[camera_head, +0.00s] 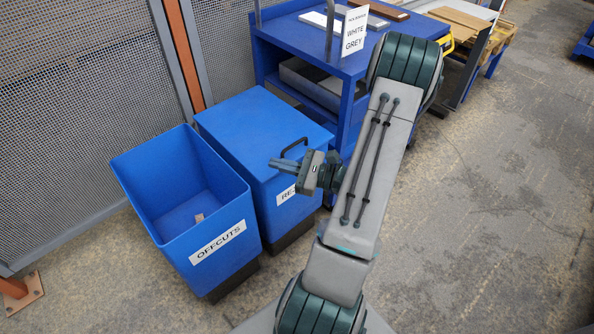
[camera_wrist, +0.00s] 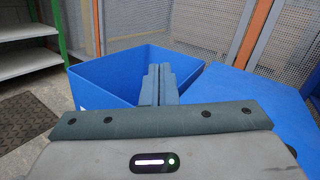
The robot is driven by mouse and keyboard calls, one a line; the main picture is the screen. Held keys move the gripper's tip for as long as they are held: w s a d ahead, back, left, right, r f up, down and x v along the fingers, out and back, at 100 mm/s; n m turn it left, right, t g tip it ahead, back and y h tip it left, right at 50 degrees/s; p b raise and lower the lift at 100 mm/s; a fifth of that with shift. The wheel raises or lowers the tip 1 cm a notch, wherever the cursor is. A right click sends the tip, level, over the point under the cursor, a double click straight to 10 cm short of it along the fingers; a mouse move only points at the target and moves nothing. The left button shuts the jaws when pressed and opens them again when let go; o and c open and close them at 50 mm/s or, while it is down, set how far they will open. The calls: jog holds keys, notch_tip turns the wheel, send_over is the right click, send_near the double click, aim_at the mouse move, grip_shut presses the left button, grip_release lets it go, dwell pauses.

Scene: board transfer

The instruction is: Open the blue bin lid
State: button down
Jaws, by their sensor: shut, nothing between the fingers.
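The blue bin with a flat lid (camera_head: 262,128) stands left of the blue workbench, and its lid is down. A dark handle (camera_head: 293,147) rises at the lid's front edge. The label below it (camera_head: 285,195) is partly hidden by my gripper. My gripper (camera_head: 272,163) is shut and empty, in front of the handle in the picture; I cannot tell whether they touch. In the wrist view the shut fingers (camera_wrist: 159,85) point toward the open bin, and the blue lid (camera_wrist: 260,105) lies to the right.
An open blue bin marked OFFCUTS (camera_head: 217,242) stands left of the lidded bin, with a small piece inside. The blue workbench (camera_head: 290,40) is behind, bearing boards and a WHITE GREY sign (camera_head: 354,32). Mesh fencing (camera_head: 75,110) runs along the left. Floor is free at right.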

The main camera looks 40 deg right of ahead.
aim_at(298, 158)
jog(key=s+d+f+m+t+h+b, duration=0.3)
jog(key=d+f+m+t+h+b, duration=0.15)
jog(key=d+f+m+h, duration=0.6)
jog(key=shift+n+t+y, duration=0.25)
jog(key=shift+n+y, duration=0.2)
jog(key=shift+n, duration=0.2)
jog(key=x, duration=0.6)
jog(key=f+x, duration=0.1)
jog(key=x, duration=0.2)
jog(key=shift+w+d, duration=0.35)
jog(key=shift+d, duration=0.05)
jog(key=shift+r, duration=0.1)
